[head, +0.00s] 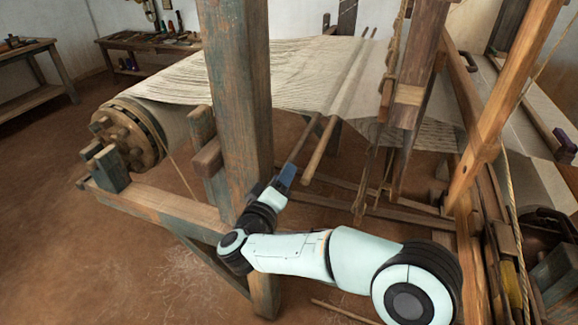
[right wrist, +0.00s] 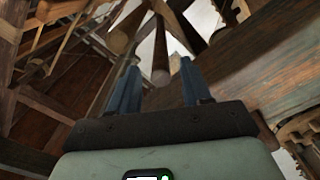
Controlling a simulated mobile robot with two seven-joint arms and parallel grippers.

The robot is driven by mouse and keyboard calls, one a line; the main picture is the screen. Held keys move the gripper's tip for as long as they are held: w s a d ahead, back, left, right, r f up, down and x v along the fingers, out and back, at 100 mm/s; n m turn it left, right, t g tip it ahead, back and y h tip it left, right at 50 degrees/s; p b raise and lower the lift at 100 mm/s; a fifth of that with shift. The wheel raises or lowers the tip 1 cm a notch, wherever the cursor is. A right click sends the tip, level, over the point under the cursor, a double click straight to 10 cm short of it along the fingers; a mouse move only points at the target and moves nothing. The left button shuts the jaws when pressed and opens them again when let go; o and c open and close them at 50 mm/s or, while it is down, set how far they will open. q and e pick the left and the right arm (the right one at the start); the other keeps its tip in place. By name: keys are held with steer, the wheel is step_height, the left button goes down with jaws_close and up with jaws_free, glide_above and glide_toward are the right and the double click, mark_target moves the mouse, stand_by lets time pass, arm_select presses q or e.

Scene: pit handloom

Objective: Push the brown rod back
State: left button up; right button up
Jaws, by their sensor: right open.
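Two brown rods stick out from the warp sheet towards me in the head view. The left rod (head: 303,138) runs down to my right gripper (head: 285,178), and its near end is hidden there. The right rod (head: 320,150) ends just right of the gripper with its end free. In the right wrist view, my right gripper (right wrist: 158,85) is open, and a brown rod end (right wrist: 160,62) shows between its two blue fingers. I cannot tell whether the fingers touch it. Another rod (right wrist: 127,30) lies up and left of it. My left gripper is not in view.
A thick wooden post (head: 240,100) stands close to the left of my right gripper. A loom beam (head: 160,205) runs low at the left. The pale warp sheet (head: 290,75) spreads behind the rods. Hanging loom parts (head: 405,100) stand to the right.

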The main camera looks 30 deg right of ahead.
steer(key=x, duration=0.5)
steer(key=shift+w+d, duration=0.1)
steer(key=shift+w, duration=0.05)
jaws_close()
